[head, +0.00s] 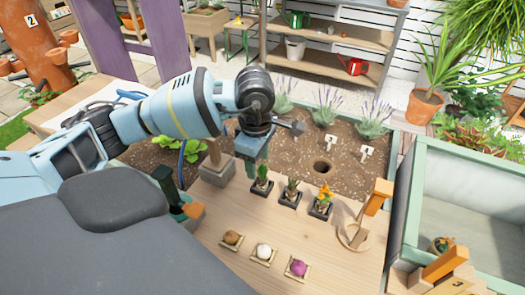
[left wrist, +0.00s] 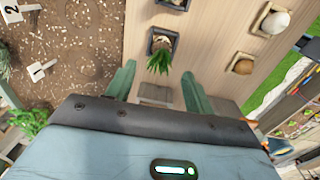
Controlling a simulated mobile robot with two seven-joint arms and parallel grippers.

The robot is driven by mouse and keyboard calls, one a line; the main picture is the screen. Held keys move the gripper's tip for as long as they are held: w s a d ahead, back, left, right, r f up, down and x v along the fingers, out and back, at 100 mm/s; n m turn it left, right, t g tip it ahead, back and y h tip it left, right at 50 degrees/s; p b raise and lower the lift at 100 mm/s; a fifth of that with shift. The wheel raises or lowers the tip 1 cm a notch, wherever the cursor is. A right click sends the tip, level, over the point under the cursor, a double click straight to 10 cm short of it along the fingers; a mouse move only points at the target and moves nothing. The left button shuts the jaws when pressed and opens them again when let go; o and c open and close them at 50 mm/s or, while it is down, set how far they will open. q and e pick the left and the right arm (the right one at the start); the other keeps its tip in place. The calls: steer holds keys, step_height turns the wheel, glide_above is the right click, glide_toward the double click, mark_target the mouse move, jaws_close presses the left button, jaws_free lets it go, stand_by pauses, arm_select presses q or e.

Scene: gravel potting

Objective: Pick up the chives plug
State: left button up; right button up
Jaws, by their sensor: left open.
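The chives plug, a tuft of thin green leaves in a small black holder, is the leftmost of three plugs on the wooden table in the head view (head: 262,183). In the left wrist view the chives plug (left wrist: 160,58) shows just beyond and between the fingertips. My left gripper (head: 252,157) is open and empty, fingers pointing down above and close to the plug. Its two green fingers are apart in the left wrist view (left wrist: 158,77). The gripper partly covers the plug from the head camera. My right gripper does not show.
Two more plugs (head: 291,192) (head: 321,205) stand to the right. Three bulbs, brown (head: 232,238), white (head: 263,251) and purple (head: 298,267), sit in front. A soil bed (head: 300,150) with a hole lies behind. Wooden blocks (head: 379,196) stand at the right.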

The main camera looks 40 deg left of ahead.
mark_target(262, 179)
arm_select(q)
steer(key=shift+w+d+f, duration=0.1)
steer(key=shift+d+f, duration=0.1)
steer(key=shift+f, duration=1.1)
steer(key=shift+w+d+f, duration=0.1)
steer(key=shift+d+f, duration=0.1)
steer(key=shift+f, duration=1.1)
steer(key=c, duration=0.7)
